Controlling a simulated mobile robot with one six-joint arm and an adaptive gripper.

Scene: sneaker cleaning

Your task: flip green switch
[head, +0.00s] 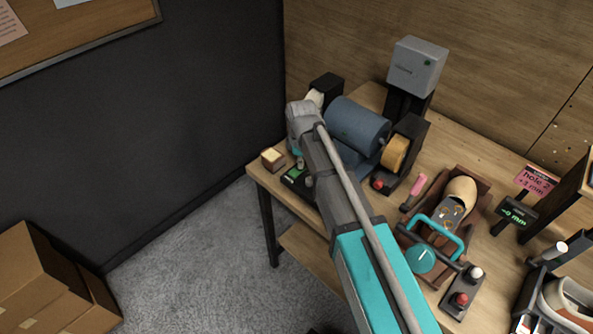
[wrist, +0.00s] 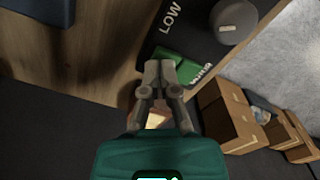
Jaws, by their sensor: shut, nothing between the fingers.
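The green switch (wrist: 184,66) is a green rocker on a dark control panel (wrist: 190,30) with white lettering that includes "LOW". In the wrist view my gripper (wrist: 159,67) is shut and empty, its fingertips overlapping the left end of the switch. I cannot tell whether they touch it. In the head view the panel, with the green switch (head: 294,175) on it, sits at the table's left front corner. There my arm hides the fingers and part of the panel.
A grey knob (wrist: 236,20) stands on the panel beside the switch. A blue bench motor (head: 357,125) with a tan wheel (head: 395,152) is behind my arm. A small cream-topped block (head: 272,159) sits at the table corner.

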